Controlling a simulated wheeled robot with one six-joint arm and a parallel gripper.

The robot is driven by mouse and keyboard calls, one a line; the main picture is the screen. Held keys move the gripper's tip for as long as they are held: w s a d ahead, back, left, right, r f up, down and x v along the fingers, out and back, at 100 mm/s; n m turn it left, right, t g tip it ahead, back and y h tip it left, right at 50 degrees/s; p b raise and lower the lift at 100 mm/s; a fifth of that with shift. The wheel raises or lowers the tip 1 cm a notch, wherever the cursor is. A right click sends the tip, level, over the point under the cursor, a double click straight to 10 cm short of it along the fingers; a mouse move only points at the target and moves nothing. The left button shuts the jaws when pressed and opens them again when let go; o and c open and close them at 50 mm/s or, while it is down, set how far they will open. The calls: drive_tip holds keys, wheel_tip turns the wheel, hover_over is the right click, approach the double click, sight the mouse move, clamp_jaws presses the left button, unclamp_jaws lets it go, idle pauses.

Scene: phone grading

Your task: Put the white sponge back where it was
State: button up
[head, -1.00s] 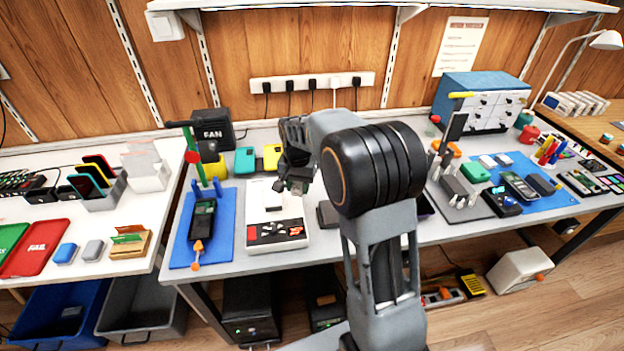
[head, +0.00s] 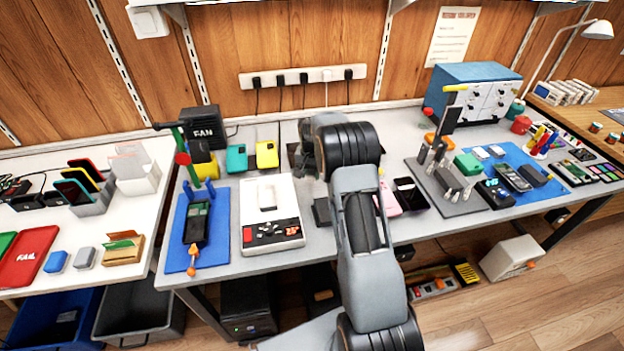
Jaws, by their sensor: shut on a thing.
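My gripper (head: 301,160) is at the back of the middle bench, to the right of the yellow block and mostly covered by my own arm. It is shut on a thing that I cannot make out. A small white block (head: 267,194) shows on top of the white device (head: 285,195), left of my gripper and apart from it. I cannot tell whether this block is the white sponge. I cannot clearly identify the sponge anywhere in view.
A blue mat (head: 178,255) with a clamped phone lies left of the device. Teal (head: 236,158) and yellow (head: 267,154) blocks stand behind it. A grey stand (head: 450,202) and phones are to the right. Blue (head: 56,261) and grey (head: 85,257) blocks lie on the left table.

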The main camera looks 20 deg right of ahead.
sight(312, 185)
drive_tip(key=shift+w+d+f, duration=0.25)
drive_tip(key=shift+d+f, duration=0.05)
drive_tip(key=shift+f, duration=1.65)
drive_tip(key=shift+f, duration=0.15)
drive_tip(key=o, duration=0.9)
